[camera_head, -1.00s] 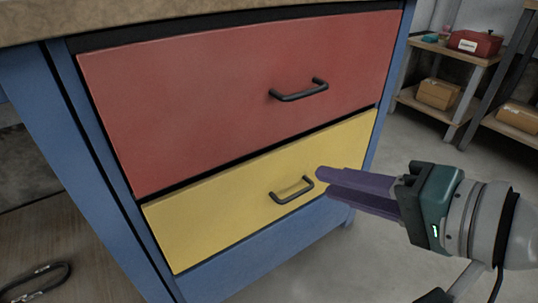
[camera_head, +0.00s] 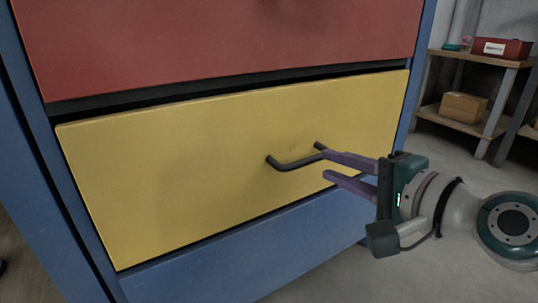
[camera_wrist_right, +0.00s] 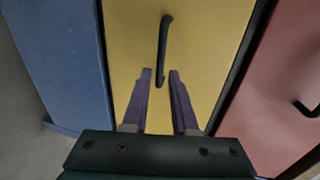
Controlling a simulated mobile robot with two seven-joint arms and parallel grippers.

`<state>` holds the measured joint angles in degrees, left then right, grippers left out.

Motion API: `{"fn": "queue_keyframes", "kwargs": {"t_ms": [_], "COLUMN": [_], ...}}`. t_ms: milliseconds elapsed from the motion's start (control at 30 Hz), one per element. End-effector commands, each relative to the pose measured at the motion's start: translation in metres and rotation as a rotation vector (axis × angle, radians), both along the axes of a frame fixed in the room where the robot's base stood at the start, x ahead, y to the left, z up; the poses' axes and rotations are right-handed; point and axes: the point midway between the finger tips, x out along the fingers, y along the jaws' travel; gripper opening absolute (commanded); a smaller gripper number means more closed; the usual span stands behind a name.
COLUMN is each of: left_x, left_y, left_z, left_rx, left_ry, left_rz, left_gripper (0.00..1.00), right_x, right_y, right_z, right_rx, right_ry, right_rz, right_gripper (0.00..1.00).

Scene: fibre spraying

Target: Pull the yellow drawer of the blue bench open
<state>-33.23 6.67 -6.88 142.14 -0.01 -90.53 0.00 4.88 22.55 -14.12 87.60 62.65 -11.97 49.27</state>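The yellow drawer (camera_head: 190,170) is the lower drawer of the blue bench (camera_head: 270,262). Its front sits close against the bench frame, with a dark gap above it. Its black bar handle (camera_head: 290,164) sticks out from the front. My right gripper (camera_head: 326,164) is open at the right end of the handle, its two purple fingers pointing at the drawer. In the right wrist view, the handle (camera_wrist_right: 164,45) stands upright, and its lower end lies between the open fingertips (camera_wrist_right: 160,72). I cannot tell whether they touch it. My left gripper is out of view.
A red drawer (camera_head: 190,40) is above the yellow one. At the back right, a shelf (camera_head: 468,57) holds a red box (camera_head: 502,48) and a cardboard box (camera_head: 463,107). Grey floor (camera_head: 440,160) is free to the right of the bench.

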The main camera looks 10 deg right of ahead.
Motion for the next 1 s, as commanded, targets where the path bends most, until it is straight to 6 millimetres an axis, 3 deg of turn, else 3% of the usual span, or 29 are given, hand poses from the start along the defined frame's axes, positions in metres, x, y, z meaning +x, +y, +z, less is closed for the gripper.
{"fn": "queue_keyframes", "kwargs": {"t_ms": [100, 300, 667, 900, 1000], "left_x": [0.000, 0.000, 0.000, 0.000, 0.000], "left_y": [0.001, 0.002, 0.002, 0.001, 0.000], "left_z": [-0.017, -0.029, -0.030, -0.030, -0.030], "left_rx": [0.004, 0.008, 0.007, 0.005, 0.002], "left_ry": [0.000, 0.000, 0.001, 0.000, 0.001], "left_rz": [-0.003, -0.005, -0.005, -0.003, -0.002], "left_gripper": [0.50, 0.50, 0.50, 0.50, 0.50], "right_x": [0.023, 0.045, 0.051, 0.051, 0.051], "right_y": [0.008, 0.017, 0.019, 0.019, 0.019], "right_z": [-0.009, -0.013, -0.012, -0.012, -0.012], "right_rx": [0.002, 0.001, -0.001, -0.001, -0.001], "right_ry": [-0.003, -0.001, 0.001, 0.001, 0.001], "right_rz": [0.000, 0.001, 0.002, 0.002, 0.002], "right_gripper": [0.26, 0.26, 0.26, 0.01, 0.00]}}
